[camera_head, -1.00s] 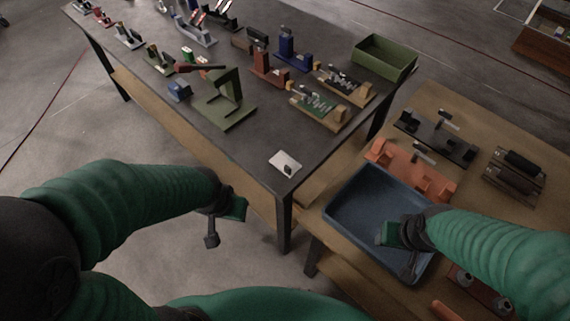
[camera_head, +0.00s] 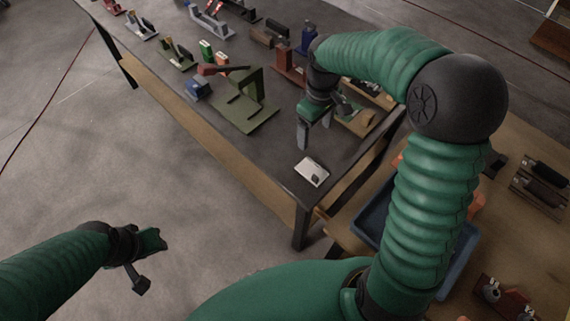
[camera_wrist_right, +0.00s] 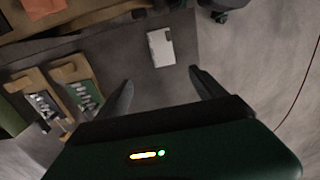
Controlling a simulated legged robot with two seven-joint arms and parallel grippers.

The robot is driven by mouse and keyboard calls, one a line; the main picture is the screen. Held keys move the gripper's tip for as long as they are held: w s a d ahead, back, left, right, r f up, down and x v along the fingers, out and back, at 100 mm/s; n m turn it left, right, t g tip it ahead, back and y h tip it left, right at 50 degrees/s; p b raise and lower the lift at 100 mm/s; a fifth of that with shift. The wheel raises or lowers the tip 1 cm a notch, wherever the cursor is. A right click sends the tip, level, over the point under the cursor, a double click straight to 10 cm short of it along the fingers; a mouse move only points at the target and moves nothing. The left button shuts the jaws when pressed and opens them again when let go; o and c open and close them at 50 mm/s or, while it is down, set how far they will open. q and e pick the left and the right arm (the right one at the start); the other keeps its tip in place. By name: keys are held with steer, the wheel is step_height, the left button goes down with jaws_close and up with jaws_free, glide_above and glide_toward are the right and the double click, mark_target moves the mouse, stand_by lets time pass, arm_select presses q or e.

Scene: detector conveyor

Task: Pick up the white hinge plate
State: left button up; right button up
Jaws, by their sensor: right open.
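The white hinge plate (camera_head: 311,171) lies flat near the front corner of the dark table top, with a small dark part on it. It also shows in the right wrist view (camera_wrist_right: 161,45), ahead of the gap between the fingers. My right gripper (camera_head: 316,130) is open and empty above the table, just behind the plate and apart from it. Its two dark fingers (camera_wrist_right: 162,88) are spread wide in the wrist view. My left gripper (camera_head: 147,264) hangs over the floor at lower left, away from the table; its finger gap is unclear.
A green angled stand (camera_head: 250,105) is left of my right gripper. A blue tray (camera_head: 458,262) on the wooden bench is mostly behind my right arm.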

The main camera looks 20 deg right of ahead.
glide_above(313, 171)
steer(key=w, duration=0.2)
steer(key=f, duration=1.1)
steer(key=shift+s+f, duration=0.25)
steer(key=shift+f, duration=0.1)
steer(key=f, duration=0.1)
steer(key=s+f, duration=0.2)
steer(key=shift+f, duration=0.4)
steer(key=shift+w+f, duration=0.1)
steer(key=shift+f, duration=0.3)
steer(key=shift+w+f, duration=0.15)
steer(key=c, duration=1.7)
steer(key=shift+r, duration=0.2)
